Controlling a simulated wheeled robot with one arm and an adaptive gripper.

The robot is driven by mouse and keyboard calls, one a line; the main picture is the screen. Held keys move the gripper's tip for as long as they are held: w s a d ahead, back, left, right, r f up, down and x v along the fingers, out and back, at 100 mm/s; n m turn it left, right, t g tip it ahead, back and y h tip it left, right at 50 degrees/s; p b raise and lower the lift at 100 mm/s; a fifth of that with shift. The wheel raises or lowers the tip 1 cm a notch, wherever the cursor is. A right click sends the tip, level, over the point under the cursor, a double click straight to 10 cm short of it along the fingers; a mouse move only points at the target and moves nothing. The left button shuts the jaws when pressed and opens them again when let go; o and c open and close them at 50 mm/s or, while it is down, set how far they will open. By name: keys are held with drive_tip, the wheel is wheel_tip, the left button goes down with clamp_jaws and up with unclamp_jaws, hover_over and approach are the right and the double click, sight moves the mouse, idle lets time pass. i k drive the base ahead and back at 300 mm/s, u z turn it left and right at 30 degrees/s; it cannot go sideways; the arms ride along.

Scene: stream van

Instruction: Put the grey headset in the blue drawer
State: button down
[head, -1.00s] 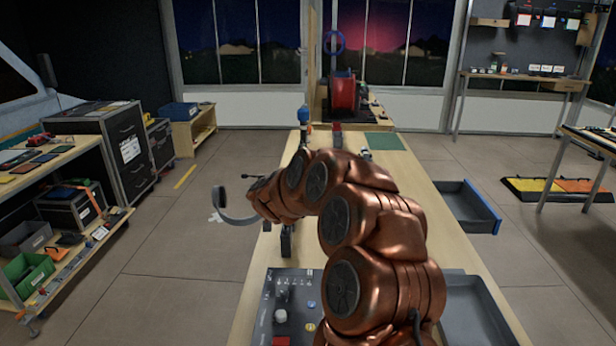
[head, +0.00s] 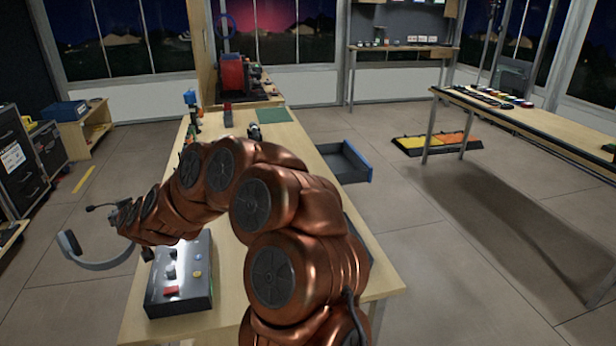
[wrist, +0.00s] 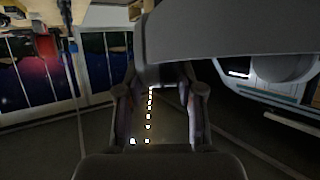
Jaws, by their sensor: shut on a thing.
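The grey headset (head: 100,263) hangs in the air at the far left of the head view, beyond the left edge of the workbench, its curved band pointing left. My gripper (wrist: 160,98) is shut on it. In the wrist view the grey band (wrist: 235,30) fills the upper part, close to the fingers. The exact grip point is hidden. The blue drawer (head: 369,166) stands pulled out from the right side of the bench, with a blue front and grey inside. It looks empty and is well away from my gripper.
The wooden bench (head: 285,140) lies under my arm, with a grey control box (head: 180,303) near its front. A green mat (head: 272,115) and a red reel (head: 232,72) are at the back. Right of the drawer is open floor, then a long table (head: 540,120).

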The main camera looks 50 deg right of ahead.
sight(334, 169)
drive_tip(key=z, duration=0.05)
drive_tip(key=k, duration=1.05)
drive_tip(key=z, duration=2.25)
drive_tip(key=i, duration=5.45)
drive_tip(key=u, duration=2.8)
